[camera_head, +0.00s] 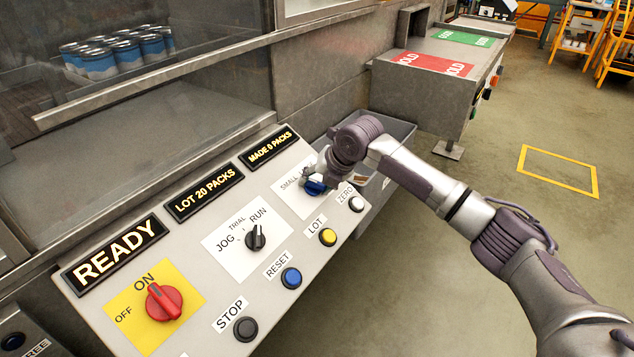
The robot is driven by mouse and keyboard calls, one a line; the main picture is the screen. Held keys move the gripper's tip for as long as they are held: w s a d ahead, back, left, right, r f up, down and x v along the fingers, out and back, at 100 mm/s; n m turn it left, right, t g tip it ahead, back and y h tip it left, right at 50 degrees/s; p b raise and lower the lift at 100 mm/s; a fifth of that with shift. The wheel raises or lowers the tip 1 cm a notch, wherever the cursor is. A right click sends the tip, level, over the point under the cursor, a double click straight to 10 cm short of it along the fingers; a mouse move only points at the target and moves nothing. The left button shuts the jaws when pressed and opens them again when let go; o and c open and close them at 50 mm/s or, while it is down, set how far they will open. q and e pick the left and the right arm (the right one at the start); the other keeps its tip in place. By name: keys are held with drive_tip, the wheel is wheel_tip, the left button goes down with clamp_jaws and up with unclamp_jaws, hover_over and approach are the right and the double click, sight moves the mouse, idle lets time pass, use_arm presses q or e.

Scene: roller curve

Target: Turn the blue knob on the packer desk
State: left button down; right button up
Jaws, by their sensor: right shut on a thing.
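The packer desk (185,280) is a sloped grey panel with labels, knobs and buttons. The blue knob (315,187) is at its upper right, on a white plate marked "SMALL"; the rest of that label is hidden by my gripper. My right gripper (314,180) is shut on the blue knob, and its arm comes in from the right. The knob is partly covered, so its exact pointing direction cannot be told. My left gripper is not in view.
Near the knob are the white ZERO button (356,203) and yellow LOT button (327,237). The black JOG/TRIAL/RUN knob (255,238), blue RESET button (291,278) and red ON/OFF knob (164,302) lie left. A grey bin (398,130) stands behind the desk.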

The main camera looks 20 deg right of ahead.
drive_tip(key=shift+r+m+p, duration=0.15)
drive_tip(key=shift+m+p, duration=0.15)
drive_tip(key=shift+p, duration=0.4)
drive_tip(key=m+p, duration=0.2)
drive_tip(key=p, duration=0.1)
drive_tip(key=m+p, duration=0.3)
drive_tip(key=p, duration=0.1)
drive_tip(key=shift+r+m+g+h, duration=0.15)
drive_tip(key=shift+m+g+h, duration=0.15)
drive_tip(key=m+p, duration=0.2)
drive_tip(key=shift+m, duration=0.3)
drive_tip(key=shift+d+f+m+g+p, duration=0.15)
drive_tip(key=shift+m+p, duration=0.35)
drive_tip(key=shift+m, duration=0.25)
drive_tip(key=shift+a+f+m+g+p, duration=0.15)
drive_tip(key=shift+m+p, duration=0.3)
drive_tip(key=shift+m, duration=0.3)
drive_tip(key=shift+d, duration=0.1)
drive_tip(key=o, duration=1.2)
drive_tip(key=shift+c, duration=0.2)
